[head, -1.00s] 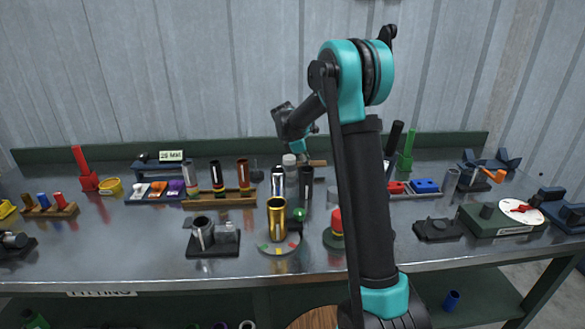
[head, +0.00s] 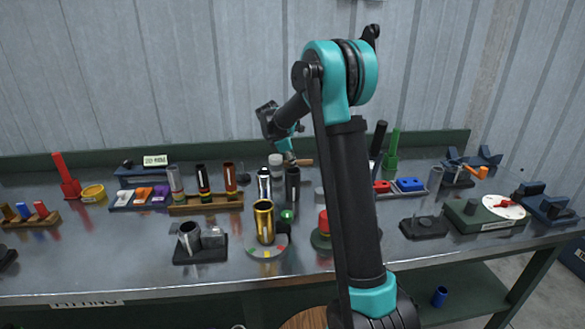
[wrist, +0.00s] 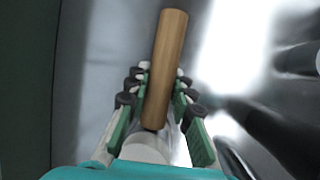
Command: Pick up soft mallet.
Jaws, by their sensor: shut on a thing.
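The soft mallet has a plain wooden handle (wrist: 166,65) and a pale, whitish head. In the wrist view the handle runs up between the two green-padded fingers of my gripper (wrist: 160,88), which are shut on it. The pale head (wrist: 145,148) sits at the bottom of that view, close to the palm. In the head view the mallet head (head: 276,160) shows toward the back of the bench, with the handle (head: 304,162) pointing right. My gripper (head: 291,155) is small there and partly hidden. I cannot tell whether the mallet touches the bench.
Chrome and dark tubes (head: 264,183) stand just in front of the mallet. A gold cup (head: 264,221) stands nearer. A wooden rack of tubes (head: 205,203) is to the left. Blue and red blocks (head: 409,184) lie to the right. A green back rail (head: 90,157) borders the bench.

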